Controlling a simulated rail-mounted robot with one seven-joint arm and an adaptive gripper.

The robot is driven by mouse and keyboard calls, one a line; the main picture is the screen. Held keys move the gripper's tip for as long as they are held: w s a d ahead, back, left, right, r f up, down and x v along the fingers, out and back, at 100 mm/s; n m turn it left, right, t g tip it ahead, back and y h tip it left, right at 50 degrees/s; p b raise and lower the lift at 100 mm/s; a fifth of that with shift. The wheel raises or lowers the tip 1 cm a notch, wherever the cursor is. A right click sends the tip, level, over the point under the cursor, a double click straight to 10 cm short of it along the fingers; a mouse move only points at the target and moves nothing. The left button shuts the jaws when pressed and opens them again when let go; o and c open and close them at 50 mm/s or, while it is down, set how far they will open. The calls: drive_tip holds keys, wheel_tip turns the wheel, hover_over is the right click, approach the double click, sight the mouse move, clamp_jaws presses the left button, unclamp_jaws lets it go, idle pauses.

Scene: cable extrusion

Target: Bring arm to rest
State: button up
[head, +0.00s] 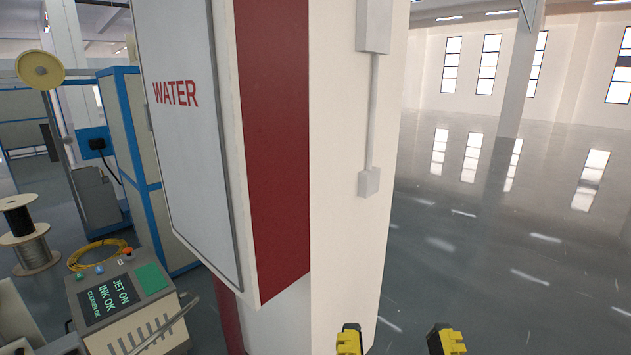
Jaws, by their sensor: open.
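My gripper (398,340) shows at the bottom edge of the head view, right of centre. Its two black fingers with yellow parts stand well apart, and no object shows between them. Only the finger ends are in the picture; the rest of my arm is out of view. The fingers are in front of the foot of a white pillar and the grey floor.
A white pillar (345,150) with a red-sided WATER cabinet (185,120) stands close ahead. At the left are a printer box (118,292) with a lit screen, wire spools (28,252) and blue-framed machine panels (130,165). The floor (500,260) at the right is clear.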

wheel_tip(320, 180, up, 25)
drive_tip(key=p, duration=2.1)
drive_tip(key=shift+p, duration=0.35)
drive_tip(key=shift+f, duration=0.1)
